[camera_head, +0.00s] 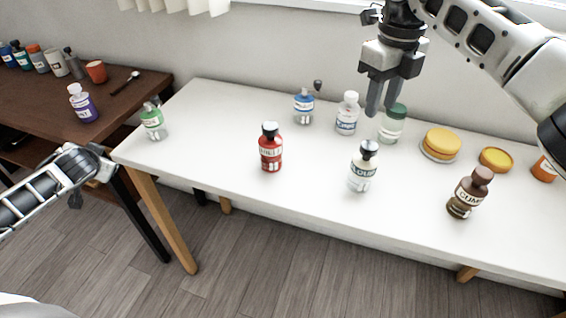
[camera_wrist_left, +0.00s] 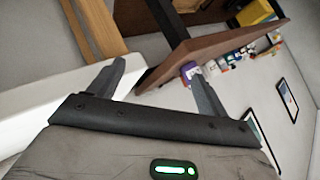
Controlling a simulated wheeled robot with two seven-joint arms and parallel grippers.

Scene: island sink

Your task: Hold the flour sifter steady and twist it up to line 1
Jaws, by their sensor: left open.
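The flour sifter (camera_head: 362,173), a clear bottle-shaped shaker with a black top and a label showing "OUR", stands upright near the front middle of the white table. Its scale lines are too small to read. My right gripper (camera_head: 382,108) hangs fingers down, above and behind the sifter, clear of it; a gap shows between its fingers and they hold nothing. My left gripper (camera_head: 100,165) is left of the table, far from the sifter. In the left wrist view my left gripper (camera_wrist_left: 155,85) has its fingers spread wide and empty.
The white table (camera_head: 225,130) also holds a red bottle (camera_head: 270,152), a brown-capped bottle (camera_head: 468,195), a green-capped jar (camera_head: 392,125), a white-capped bottle (camera_head: 347,115), a blue-labelled bottle (camera_head: 303,108), a green-labelled bottle (camera_head: 153,123) and yellow round items (camera_head: 441,142). A brown table (camera_head: 130,98) stands at left.

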